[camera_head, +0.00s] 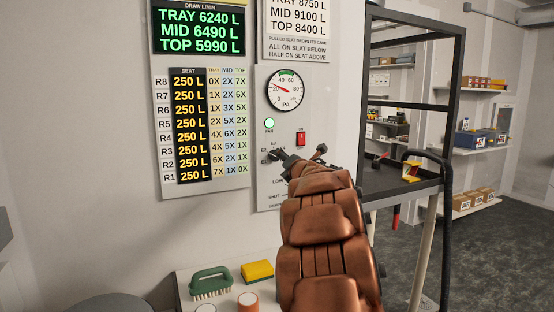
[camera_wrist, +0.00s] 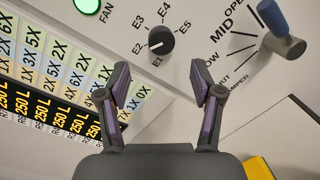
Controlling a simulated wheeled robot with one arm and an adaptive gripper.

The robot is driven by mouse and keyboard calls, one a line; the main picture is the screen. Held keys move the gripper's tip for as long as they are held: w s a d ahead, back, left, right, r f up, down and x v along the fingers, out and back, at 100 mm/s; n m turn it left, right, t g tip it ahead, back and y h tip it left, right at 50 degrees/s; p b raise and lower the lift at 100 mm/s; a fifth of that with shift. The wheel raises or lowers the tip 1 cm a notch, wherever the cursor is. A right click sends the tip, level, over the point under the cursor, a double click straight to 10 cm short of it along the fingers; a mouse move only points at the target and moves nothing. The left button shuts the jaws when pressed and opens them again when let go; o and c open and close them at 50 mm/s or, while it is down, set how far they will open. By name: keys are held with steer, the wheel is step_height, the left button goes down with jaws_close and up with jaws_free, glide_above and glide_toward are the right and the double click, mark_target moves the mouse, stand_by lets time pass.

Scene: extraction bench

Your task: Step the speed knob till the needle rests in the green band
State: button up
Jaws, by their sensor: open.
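The black speed knob (camera_wrist: 160,38) sits on the white panel among marks E1 to E5. Its white line appears to point down-left, near E2. My gripper (camera_wrist: 168,88) is open and empty, its two fingers apart below the knob in the wrist view and not touching it. In the head view my gripper (camera_head: 284,158) is at the panel's lower part, and the knob is mostly hidden by it. The round PA gauge (camera_head: 288,97) is above, with a green band at the top of its dial. Its red needle points left and slightly up, outside the green band.
A lit green FAN lamp (camera_head: 269,123) and a red switch (camera_head: 300,139) are above my gripper. A blue-tipped damper lever (camera_wrist: 272,18) stands out right of the knob. A green brush (camera_head: 210,281) and yellow sponge (camera_head: 257,270) lie below. A black rack (camera_head: 447,200) stands right.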

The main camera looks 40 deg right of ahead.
steer(key=w+d+n+y+p, duration=0.1)
steer(key=w+d+n+p, duration=0.2)
steer(key=w, duration=0.4)
steer(key=shift+w+d+f+t+y, duration=0.35)
steer(key=shift+t+y, duration=0.05)
stand_by(0.3)
steer(key=c, duration=1.1)
steer(key=shift+c, duration=0.2)
